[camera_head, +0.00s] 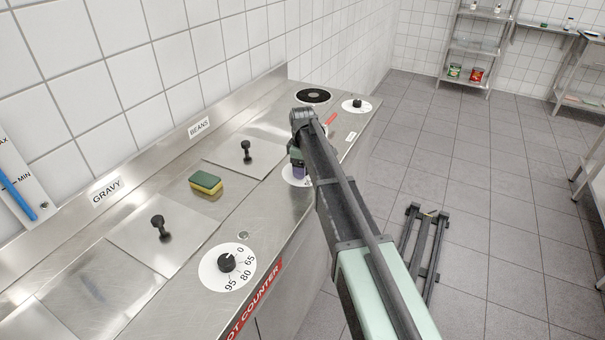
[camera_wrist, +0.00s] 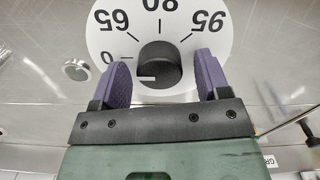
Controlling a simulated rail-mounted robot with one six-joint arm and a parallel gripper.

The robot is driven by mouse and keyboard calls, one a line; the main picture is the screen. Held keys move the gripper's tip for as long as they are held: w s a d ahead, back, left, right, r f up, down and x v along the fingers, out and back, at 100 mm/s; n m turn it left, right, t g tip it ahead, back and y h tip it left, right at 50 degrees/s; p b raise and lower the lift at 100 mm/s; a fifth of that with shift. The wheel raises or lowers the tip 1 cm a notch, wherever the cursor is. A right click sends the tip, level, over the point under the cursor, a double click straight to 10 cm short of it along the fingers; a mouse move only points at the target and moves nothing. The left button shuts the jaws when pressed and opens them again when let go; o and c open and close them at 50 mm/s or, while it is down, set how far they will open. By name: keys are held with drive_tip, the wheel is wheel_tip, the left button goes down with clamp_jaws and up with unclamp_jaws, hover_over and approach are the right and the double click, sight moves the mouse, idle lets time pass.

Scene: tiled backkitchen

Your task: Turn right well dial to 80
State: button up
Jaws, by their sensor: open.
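The right well dial (camera_wrist: 101,27) is a white disc marked 0, 65, 80 and 95 with a black knob (camera_wrist: 160,66). The knob's white mark sits on its left side, towards the 0. My gripper (camera_wrist: 162,70) is open, with one purple finger on each side of the knob. I cannot tell whether either finger touches it. In the head view my gripper (camera_head: 298,170) is over this dial (camera_head: 291,181) and hides most of it, including the knob.
The left well dial (camera_head: 209,273) is nearer on the steel counter. A green and yellow sponge (camera_head: 206,184) lies between two lids with black handles (camera_head: 159,226) (camera_head: 246,150). A hot plate (camera_head: 314,96) and another dial (camera_head: 357,105) are farther back. Tiled wall borders the counter's left.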

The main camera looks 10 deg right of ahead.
drive_tip(key=shift+r, duration=0.1)
drive_tip(key=c, duration=0.9)
drive_tip(key=shift+m, duration=0.4)
drive_tip(key=m, duration=0.3)
drive_tip(key=shift+m, duration=0.3)
drive_tip(key=m, duration=0.4)
drive_tip(key=shift+d, duration=0.1)
drive_tip(key=m, duration=0.5)
drive_tip(key=shift+m, duration=2.2)
